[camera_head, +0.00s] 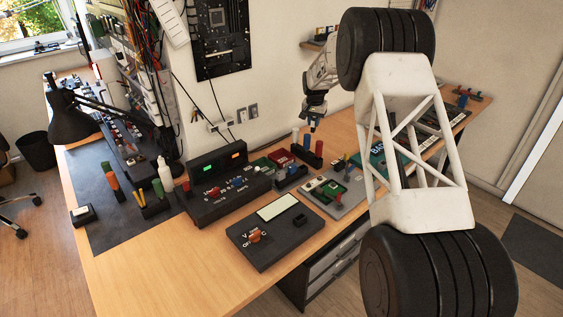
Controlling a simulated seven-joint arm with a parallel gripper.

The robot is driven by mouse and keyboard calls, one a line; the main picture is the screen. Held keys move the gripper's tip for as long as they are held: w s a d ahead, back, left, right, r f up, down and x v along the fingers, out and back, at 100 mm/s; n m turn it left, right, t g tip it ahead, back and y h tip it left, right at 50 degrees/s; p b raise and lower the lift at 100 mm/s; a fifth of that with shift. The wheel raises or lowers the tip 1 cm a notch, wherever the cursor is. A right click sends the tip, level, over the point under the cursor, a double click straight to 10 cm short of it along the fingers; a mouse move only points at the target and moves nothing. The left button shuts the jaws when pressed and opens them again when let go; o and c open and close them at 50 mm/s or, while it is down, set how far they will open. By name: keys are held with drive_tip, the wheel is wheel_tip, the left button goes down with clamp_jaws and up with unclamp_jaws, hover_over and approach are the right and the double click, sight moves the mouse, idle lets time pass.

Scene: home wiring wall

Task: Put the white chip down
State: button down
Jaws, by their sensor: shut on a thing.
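My gripper (314,118) is dark and points down above the back middle of the workbench, near the wall. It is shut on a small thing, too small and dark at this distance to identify. I cannot make out a white chip for certain in this view. The gripper is apart from the bench top and appears above these pegs.
The wooden workbench (140,268) holds a black console with lit displays (218,160), a dark panel with a pale screen (277,208) and a grey board (338,190). A white bottle (165,176) stands left. The bench's front left is clear. My arm covers the right side.

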drive_tip(key=s+a+f+m, duration=0.1)
drive_tip(key=a+m, duration=0.1)
drive_tip(key=a, duration=0.4)
drive_tip(key=s+a+f+m, duration=0.2)
drive_tip(key=a+m, duration=0.1)
drive_tip(key=a, duration=0.4)
drive_tip(key=shift+s+a+f+m+h, duration=0.2)
drive_tip(key=shift+s+a+m+h, duration=0.05)
drive_tip(key=shift+s+m+h, duration=0.05)
drive_tip(key=shift+f, duration=0.1)
approach(283, 160)
drive_tip(key=shift+w+d+f, duration=0.1)
drive_tip(key=shift+w+f, duration=0.2)
drive_tip(key=shift+w, duration=0.15)
drive_tip(key=shift+f, duration=1.85)
drive_tip(key=shift+f, duration=0.15)
drive_tip(key=c, duration=1)
unclamp_jaws()
